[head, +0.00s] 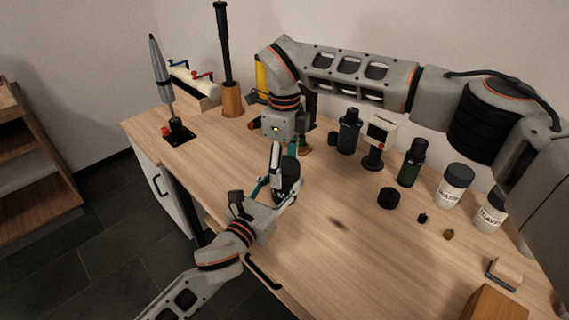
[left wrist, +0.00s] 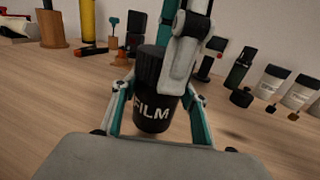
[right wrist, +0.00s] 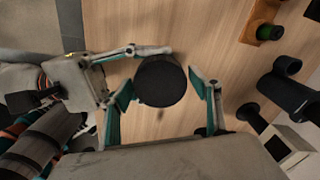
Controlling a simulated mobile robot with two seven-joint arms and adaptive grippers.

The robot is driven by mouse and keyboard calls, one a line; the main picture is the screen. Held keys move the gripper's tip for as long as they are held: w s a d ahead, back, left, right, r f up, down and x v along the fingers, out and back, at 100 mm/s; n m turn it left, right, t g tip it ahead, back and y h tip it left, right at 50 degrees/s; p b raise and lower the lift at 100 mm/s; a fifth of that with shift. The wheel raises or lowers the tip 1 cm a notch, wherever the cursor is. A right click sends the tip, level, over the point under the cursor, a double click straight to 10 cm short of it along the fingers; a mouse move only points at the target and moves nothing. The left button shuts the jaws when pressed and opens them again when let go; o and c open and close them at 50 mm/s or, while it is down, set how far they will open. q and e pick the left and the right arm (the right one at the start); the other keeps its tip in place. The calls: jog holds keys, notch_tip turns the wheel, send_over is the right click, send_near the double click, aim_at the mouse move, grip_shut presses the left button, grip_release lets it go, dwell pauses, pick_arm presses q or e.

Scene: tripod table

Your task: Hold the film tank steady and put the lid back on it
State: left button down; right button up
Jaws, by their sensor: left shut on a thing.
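The film tank (left wrist: 152,113) is a black cylinder with white FILM lettering, upright on the table. My left gripper (head: 283,190) is shut around its body from the front left, as the left wrist view (left wrist: 158,125) also shows. A black cap-like lid (left wrist: 150,65) shows at the top of the tank; its round top fills the middle of the right wrist view (right wrist: 160,82). I cannot tell how firmly it is seated. My right gripper (right wrist: 162,88) points down over it, fingers apart on either side of the disc. One right finger hides the tank's upper right in the left wrist view.
A squat black cylinder (head: 388,198) and small black (head: 422,218) and brass (head: 449,235) pieces lie to the right. Bottles (head: 411,162), white-labelled jars (head: 453,186) and a timer-like box (head: 380,135) stand behind. The front middle of the table (head: 335,260) is clear.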

jog(key=c, duration=0.8)
jog(key=m, duration=0.5)
jog(key=shift+c, duration=0.2)
jog(key=o, duration=1.3)
notch_tip(320, 180, up, 12)
